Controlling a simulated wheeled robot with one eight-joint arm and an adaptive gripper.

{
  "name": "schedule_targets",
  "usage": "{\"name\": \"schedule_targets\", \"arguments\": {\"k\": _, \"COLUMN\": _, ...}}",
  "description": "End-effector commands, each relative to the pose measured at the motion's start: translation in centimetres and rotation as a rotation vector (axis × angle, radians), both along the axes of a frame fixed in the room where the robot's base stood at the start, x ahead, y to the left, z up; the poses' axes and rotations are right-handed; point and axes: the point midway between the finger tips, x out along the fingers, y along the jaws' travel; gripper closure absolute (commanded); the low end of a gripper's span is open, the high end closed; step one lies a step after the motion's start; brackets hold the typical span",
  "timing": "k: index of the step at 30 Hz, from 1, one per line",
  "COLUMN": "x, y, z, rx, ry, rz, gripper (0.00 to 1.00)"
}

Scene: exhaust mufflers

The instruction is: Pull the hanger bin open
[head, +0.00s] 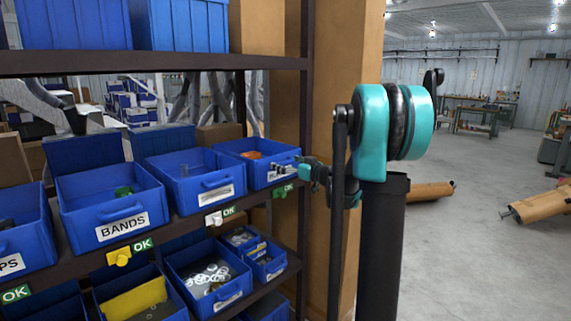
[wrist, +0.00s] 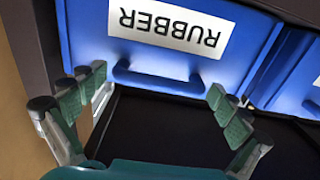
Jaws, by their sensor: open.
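No label reading "hanger" can be made out. A blue bin (head: 226,147) with orange pieces inside stands at the right end of the shelf row. My gripper (head: 308,168) is at its front and partly hides its label. In the wrist view, a blue bin front (wrist: 88,35) carries an upside-down "RUBBER" label (wrist: 168,24) and a blue bar handle (wrist: 160,82). My gripper (wrist: 160,86) is open there, with one green-padded finger on each side of the handle. Nothing is held between the fingers. Whether either finger touches the bin cannot be told.
A blue bin labelled "BANDS" (head: 90,212) and another blue bin (head: 180,195) stand to the left on the dark shelf (head: 185,225). Smaller parts bins (head: 208,262) are below. A dark shelf post (head: 305,110) is close by my gripper. Open floor (head: 450,250) lies right.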

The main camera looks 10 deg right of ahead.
Motion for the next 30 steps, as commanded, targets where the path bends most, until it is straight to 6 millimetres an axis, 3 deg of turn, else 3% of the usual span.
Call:
{"name": "schedule_targets", "arguments": {"k": 5, "x": -0.01, "y": -0.02, "z": 0.0, "rx": 0.0, "ry": 0.0, "rz": 0.0, "gripper": 0.0}}
{"name": "schedule_targets", "arguments": {"k": 22, "x": -0.02, "y": -0.02, "z": 0.0, "rx": 0.0, "ry": 0.0, "rz": 0.0, "gripper": 0.71}}
{"name": "schedule_targets", "arguments": {"k": 30, "x": -0.91, "y": -0.75, "z": -0.01, "rx": 0.0, "ry": 0.0, "rz": -0.002, "gripper": 0.71}}
